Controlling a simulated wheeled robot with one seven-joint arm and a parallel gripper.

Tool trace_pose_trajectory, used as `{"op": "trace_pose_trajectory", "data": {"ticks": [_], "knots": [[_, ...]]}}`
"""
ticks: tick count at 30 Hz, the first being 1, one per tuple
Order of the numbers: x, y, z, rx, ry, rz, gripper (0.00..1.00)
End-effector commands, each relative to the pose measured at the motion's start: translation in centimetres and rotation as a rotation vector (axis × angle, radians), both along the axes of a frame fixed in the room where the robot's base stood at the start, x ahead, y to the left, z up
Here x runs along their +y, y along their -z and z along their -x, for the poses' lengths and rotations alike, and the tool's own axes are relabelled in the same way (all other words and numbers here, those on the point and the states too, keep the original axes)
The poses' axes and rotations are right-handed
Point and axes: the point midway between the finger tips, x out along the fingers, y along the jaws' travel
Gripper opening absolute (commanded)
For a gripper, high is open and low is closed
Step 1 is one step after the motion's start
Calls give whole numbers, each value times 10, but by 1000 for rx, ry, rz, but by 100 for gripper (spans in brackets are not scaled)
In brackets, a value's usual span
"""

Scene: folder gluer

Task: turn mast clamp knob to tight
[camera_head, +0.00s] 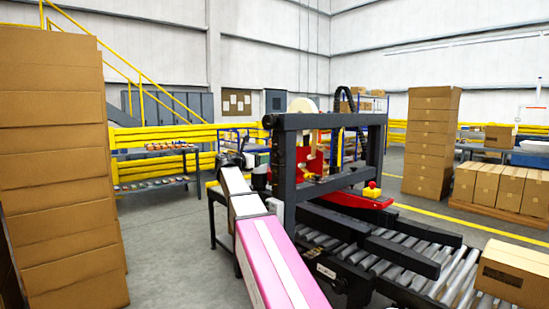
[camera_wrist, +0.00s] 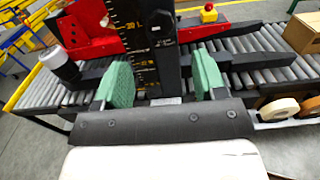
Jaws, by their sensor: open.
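A dark mast (camera_wrist: 160,40) with a yellow-marked ruler scale stands between the fingers of my gripper (camera_wrist: 163,78) in the wrist view. The two green finger pads are wide apart, one on each side of the mast, and nothing is seen gripped. I cannot tell whether either pad touches it. I cannot pick out the clamp knob; it may be hidden by the mast or my gripper. In the head view my arm reaches forward to the left side of the machine's dark frame (camera_head: 285,170), where my gripper is small and hard to make out.
The machine has a red unit (camera_wrist: 90,30), a yellow-and-red button (camera_wrist: 208,12) and a roller conveyor (camera_head: 455,270). Tape rolls (camera_wrist: 278,108) lie at the wrist view's right. A carton (camera_head: 513,272) is on the rollers. Stacked cardboard (camera_head: 55,160) stands left; floor between is clear.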

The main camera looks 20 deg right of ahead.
Motion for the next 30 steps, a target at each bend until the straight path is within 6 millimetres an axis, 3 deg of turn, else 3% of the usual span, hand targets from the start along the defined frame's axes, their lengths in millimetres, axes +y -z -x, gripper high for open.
{"op": "trace_pose_trajectory", "data": {"ticks": [15, 21, 30], "knots": [[-78, 1, -29, -2, 1, -4, 65], [-92, 1, -34, -3, -1, -4, 65], [-95, 1, -34, -3, -1, -4, 65]]}}
